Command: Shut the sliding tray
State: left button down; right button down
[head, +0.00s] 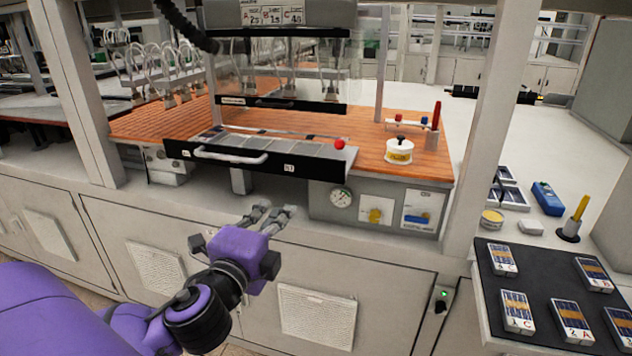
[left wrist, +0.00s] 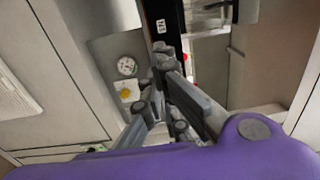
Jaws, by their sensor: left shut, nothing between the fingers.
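The sliding tray (head: 258,160) is pulled out from under the clear-shielded machine on the orange bench. My right gripper is in neither view.
A panel with a gauge (head: 341,198) sits below the tray's right end. White posts (head: 490,130) frame the bay. A white pot (head: 399,152) stands on the orange bench top. A dark mat (head: 540,270) with several cells lies at the right.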

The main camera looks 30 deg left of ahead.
pick_arm(q)
jog(key=p, duration=0.1)
send_near(300, 174)
jog(key=x, duration=0.6)
jog(key=shift+r, duration=0.1)
jog(key=shift+w, duration=0.4)
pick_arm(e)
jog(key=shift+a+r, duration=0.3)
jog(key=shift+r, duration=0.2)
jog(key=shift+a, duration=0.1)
